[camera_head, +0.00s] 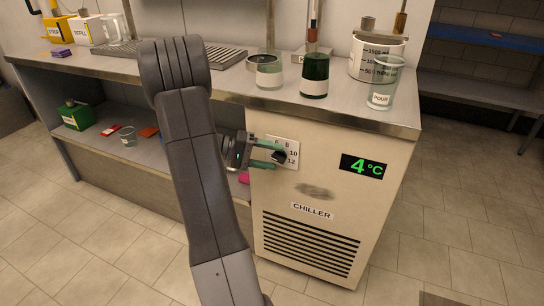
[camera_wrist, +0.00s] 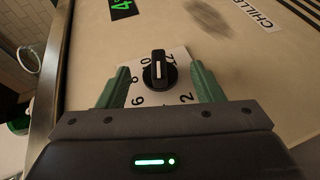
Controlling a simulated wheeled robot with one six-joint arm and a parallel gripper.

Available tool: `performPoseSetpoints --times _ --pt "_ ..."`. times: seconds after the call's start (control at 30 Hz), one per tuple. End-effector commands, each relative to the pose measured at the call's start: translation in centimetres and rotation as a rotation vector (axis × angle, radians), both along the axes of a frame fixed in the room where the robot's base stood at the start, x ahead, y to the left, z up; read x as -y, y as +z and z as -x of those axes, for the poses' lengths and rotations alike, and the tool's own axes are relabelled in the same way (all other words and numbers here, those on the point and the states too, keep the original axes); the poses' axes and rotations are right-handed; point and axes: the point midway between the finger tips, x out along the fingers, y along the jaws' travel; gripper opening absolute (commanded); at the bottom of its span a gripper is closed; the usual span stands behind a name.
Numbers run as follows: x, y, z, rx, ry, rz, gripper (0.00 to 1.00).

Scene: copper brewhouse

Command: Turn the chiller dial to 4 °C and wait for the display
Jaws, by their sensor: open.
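The chiller (camera_head: 320,235) is a cream cabinet with a black display (camera_head: 365,167) that reads 4 °C in green. Part of the display also shows in the wrist view (camera_wrist: 122,7). The black dial (camera_head: 280,157) sits on a white number plate left of the display. In the wrist view the dial (camera_wrist: 158,71) has a white pointer line lying nearly upright in the picture. My gripper (camera_wrist: 160,76) is open, its green fingers on either side of the dial with a visible gap at each side. The dial partly hides the numbers.
A lower shelf at left holds a green box (camera_head: 75,116).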

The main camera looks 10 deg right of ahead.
Motion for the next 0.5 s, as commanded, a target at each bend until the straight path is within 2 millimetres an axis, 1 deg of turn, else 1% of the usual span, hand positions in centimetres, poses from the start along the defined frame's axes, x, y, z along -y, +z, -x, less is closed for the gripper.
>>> performPoseSetpoints --times 0.17,0.4,0.5 --pt "-3.3 1.0 -0.7 0.0 0.005 0.001 0.6" --pt "-8.6 2.3 -1.7 0.001 0.006 0.0 0.6" --pt "-10.3 2.7 -2.0 0.0 0.005 0.0 0.6"
